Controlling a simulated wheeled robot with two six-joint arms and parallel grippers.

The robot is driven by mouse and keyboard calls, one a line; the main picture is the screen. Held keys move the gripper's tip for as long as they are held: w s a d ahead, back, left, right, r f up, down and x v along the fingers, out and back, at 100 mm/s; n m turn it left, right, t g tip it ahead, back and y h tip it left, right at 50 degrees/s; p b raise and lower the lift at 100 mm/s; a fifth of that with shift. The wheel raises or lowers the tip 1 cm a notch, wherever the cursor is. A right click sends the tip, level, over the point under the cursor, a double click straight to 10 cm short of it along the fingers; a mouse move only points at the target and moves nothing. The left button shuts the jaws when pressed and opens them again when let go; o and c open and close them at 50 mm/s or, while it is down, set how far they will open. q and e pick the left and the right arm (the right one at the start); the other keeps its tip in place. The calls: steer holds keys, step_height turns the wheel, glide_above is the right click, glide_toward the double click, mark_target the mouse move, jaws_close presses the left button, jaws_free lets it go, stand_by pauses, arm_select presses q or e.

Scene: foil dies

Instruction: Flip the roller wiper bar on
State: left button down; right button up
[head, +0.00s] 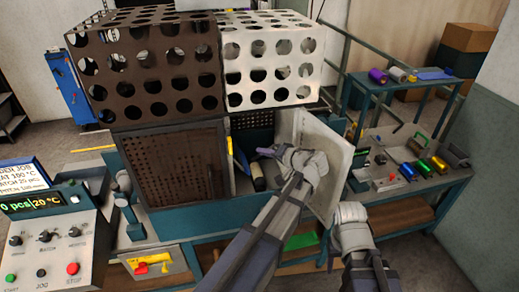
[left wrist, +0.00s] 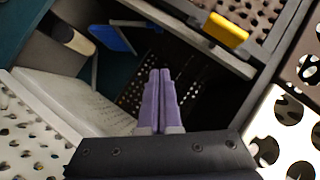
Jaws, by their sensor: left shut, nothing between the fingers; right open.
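My left gripper (head: 262,152) reaches into the machine's opening between the dark perforated door and the pale open door. Its purple fingers are pressed together and empty in the left wrist view (left wrist: 158,98). A dark roller with a cream end (left wrist: 80,42) lies inside, apart from the fingers; it also shows in the head view (head: 256,176). A blue bar (left wrist: 112,35) sits beside it. I cannot tell for sure whether this is the wiper bar. My right wrist shows at lower right in the head view; its fingers are not visible.
The pale door (head: 325,165) stands open beside my left arm. A yellow handle (left wrist: 227,30) is on the dark perforated door's (head: 178,165) edge. Perforated brown (head: 150,65) and white (head: 268,60) boxes overhang the opening. A control panel (head: 50,240) stands left, a bench with rolls (head: 420,168) right.

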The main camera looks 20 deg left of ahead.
arm_select(q)
steer(key=shift+d, duration=0.2)
steer(key=shift+r, duration=0.15)
steer(key=s+b+x, duration=0.1)
steer(key=b+x, duration=0.2)
steer(key=x, duration=0.3)
steer(key=s+f+b+x, duration=0.1)
steer(key=b+x, duration=0.2)
steer(key=x, duration=0.4)
steer(key=shift+s+a, duration=0.25)
steer(key=shift+a, duration=0.1)
steer(key=shift+s+a+f, duration=0.35)
steer(key=shift+s+a, duration=0.05)
steer(key=shift+a, duration=0.1)
